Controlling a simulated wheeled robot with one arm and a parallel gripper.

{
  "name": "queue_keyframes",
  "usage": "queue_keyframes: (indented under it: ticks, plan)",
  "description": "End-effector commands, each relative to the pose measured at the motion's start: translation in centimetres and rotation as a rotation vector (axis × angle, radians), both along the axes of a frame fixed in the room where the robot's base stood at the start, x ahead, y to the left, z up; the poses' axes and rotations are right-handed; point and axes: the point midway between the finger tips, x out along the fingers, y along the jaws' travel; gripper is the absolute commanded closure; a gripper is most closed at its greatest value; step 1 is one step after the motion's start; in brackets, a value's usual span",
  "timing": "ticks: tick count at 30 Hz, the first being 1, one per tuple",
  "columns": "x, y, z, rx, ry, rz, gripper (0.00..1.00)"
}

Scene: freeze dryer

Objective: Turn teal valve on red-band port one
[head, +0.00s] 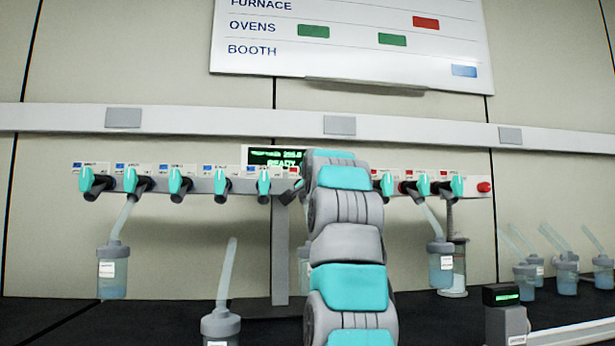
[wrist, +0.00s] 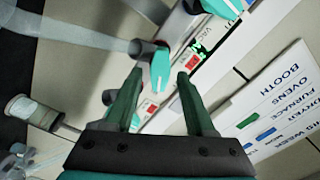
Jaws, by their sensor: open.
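A manifold rail (head: 200,185) on the back wall carries a row of teal valves on dark ports. My arm hides the middle of the row. In the wrist view, my gripper (wrist: 159,75) is open, with a teal valve (wrist: 160,67) between or just beyond its fingertips; contact cannot be told. A red band (wrist: 193,62) is beside this valve. Its grey port (wrist: 143,48) has a pale tube (wrist: 75,38) on it. Another teal valve (wrist: 222,8) is at the top edge.
Flasks hang from tubes at the left (head: 112,270) and right (head: 440,262) of the rail. A loose flask (head: 220,322) stands in front on the dark bench, and several stand at right. A small device (head: 505,315) with a green display stands front right.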

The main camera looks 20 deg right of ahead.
Motion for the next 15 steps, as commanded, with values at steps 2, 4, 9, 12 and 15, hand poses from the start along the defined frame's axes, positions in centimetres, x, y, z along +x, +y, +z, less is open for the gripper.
queue_keyframes:
  ticks: [2, 4, 9, 12, 15]
  plan:
    - [0.9, -0.3, 0.3, -0.001, 0.001, 0.0, 0.45]
    - [1.4, -0.4, 0.2, -0.001, 0.002, 0.0, 0.45]
    - [1.7, -0.4, -0.1, -0.001, 0.002, 0.0, 0.45]
    - [1.7, -0.4, -0.1, -0.001, 0.001, 0.0, 0.45]
    - [1.7, -0.4, -0.1, -0.001, 0.0, 0.0, 0.56]
